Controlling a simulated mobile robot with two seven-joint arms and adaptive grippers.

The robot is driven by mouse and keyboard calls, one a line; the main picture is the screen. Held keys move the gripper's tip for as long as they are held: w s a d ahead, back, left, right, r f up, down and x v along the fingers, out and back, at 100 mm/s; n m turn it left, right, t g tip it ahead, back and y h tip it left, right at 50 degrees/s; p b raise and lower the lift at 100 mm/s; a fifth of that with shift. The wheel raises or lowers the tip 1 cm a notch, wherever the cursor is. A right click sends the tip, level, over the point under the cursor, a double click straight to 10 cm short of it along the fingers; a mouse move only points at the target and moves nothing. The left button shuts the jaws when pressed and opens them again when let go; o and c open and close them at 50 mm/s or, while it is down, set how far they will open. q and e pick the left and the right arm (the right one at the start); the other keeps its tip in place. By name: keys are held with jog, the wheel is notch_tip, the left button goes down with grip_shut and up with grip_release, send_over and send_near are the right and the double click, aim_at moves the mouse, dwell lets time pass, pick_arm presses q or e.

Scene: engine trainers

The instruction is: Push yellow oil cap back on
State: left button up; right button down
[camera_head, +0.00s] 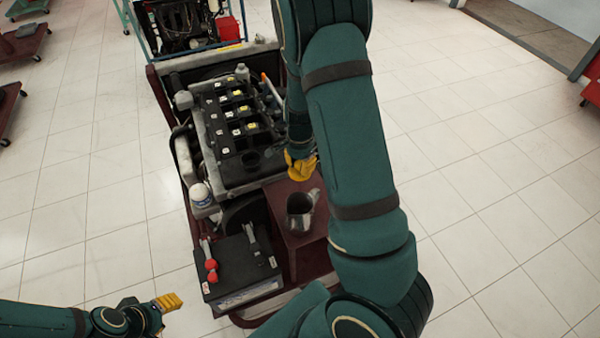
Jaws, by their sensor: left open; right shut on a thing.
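My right gripper (300,166) is shut at the right edge of the engine, above the red stand. Its fingers and the yellow oil cap in them blend into one yellow shape, so the cap's outline cannot be told apart. A dark round opening (251,159) shows on the near end of the black engine cover (232,125), a little left of the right gripper and apart from it. My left gripper (168,302) has yellow fingers, is open and empty, and is over the floor at the lower left, away from the engine.
A metal jug (300,212) stands on a dark red surface (283,190) below the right gripper. A black battery (240,268) with red terminal covers (211,268) sits at the near end. A white filter (201,194) is at the left. Tiled floor is free on both sides.

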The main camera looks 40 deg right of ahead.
jog(key=w+r, duration=0.2)
jog(key=r, duration=0.1)
jog(key=shift+w+a+r+p, duration=0.15)
jog(key=shift+a+p, duration=0.25)
jog(key=w+a+r+p, duration=0.2)
jog(key=w+a+r, duration=0.2)
jog(key=w+a, duration=0.5)
notch_tip(320, 180, down, 6)
jog(key=w+d+b, duration=0.1)
jog(key=d+b, duration=0.1)
jog(key=shift+w+f, duration=0.15)
jog(key=shift+w, duration=0.2)
dwell(0.7)
jog(key=shift+f, duration=0.15)
dwell(0.6)
dwell(0.8)
jog(key=shift+c, duration=0.6)
grip_release()
